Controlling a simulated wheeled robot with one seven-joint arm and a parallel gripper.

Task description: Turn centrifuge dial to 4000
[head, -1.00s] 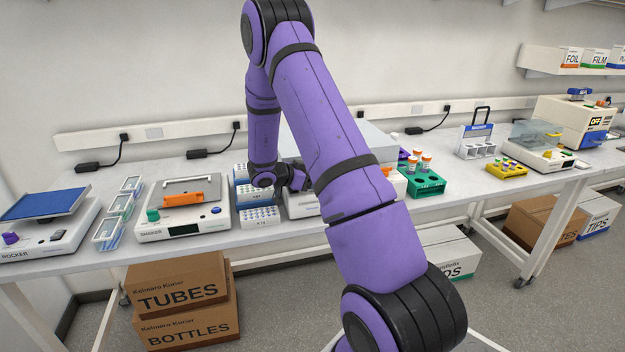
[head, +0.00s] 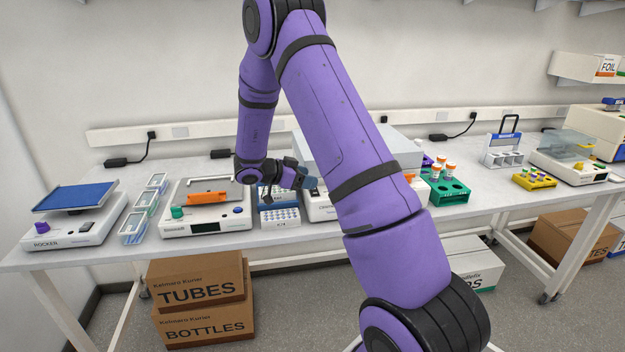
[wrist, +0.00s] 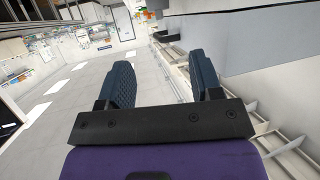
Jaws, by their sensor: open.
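The centrifuge (head: 316,205) is a pale box on the bench, mostly hidden behind my arm in the head view. My gripper (head: 311,184) is in front of the centrifuge's left part, apart from the bench top. In the wrist view my gripper (wrist: 163,80) has its two dark blue padded fingers wide apart with nothing between them. A large grey surface fills the right of the wrist view.
Tube racks (head: 281,216) stand just left of the centrifuge. The shaker (head: 205,222) with an orange item, clear trays (head: 134,226) and the rocker (head: 75,232) stand farther left. A green rack (head: 446,190) with orange-capped bottles and a yellow rack (head: 535,180) stand to the right.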

